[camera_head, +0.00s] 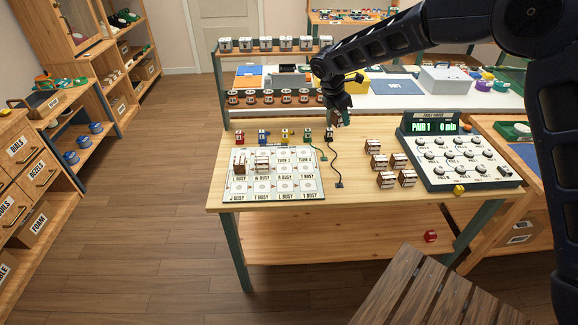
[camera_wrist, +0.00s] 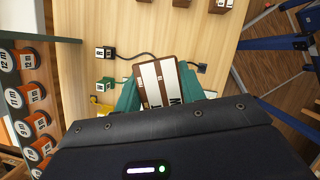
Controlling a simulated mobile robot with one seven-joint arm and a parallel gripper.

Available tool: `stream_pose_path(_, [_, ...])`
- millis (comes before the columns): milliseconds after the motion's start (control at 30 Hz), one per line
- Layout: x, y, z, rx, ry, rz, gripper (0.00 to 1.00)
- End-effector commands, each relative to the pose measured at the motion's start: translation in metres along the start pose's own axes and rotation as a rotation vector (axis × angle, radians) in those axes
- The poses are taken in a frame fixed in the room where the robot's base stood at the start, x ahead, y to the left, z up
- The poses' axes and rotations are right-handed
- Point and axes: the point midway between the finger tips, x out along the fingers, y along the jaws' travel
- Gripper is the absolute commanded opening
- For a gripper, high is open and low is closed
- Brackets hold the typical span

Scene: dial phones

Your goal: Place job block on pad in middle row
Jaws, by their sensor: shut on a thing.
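A brown job block with white label faces (camera_wrist: 158,82) is held between the green fingertips of my gripper (camera_wrist: 160,90) in the wrist view. In the head view my gripper (camera_head: 338,113) is over the back of the table, right of the white pad board (camera_head: 318,198), and the held block is hardly visible there. The board has rows of printed pads. The middle row looks bare. Several loose job blocks (camera_head: 398,160) stand right of the board.
A console (camera_head: 460,155) with a lit display stands at the right. A rack (camera_head: 275,97) of numbered parts rises behind the table. The wood between board and loose blocks is mostly free.

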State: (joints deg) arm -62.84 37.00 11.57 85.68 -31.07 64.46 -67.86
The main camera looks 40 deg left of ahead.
Motion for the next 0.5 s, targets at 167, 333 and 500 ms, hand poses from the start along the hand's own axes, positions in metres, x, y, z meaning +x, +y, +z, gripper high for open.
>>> stream_pose_path(167, [-0.029,0.029,-0.071,-0.308,0.004,0.122,0.16])
stream_pose_path(333, [-0.054,0.046,-0.126,-0.552,-0.007,0.222,0.16])
stream_pose_path(500, [-0.071,0.055,-0.16,-0.703,-0.02,0.285,0.16])
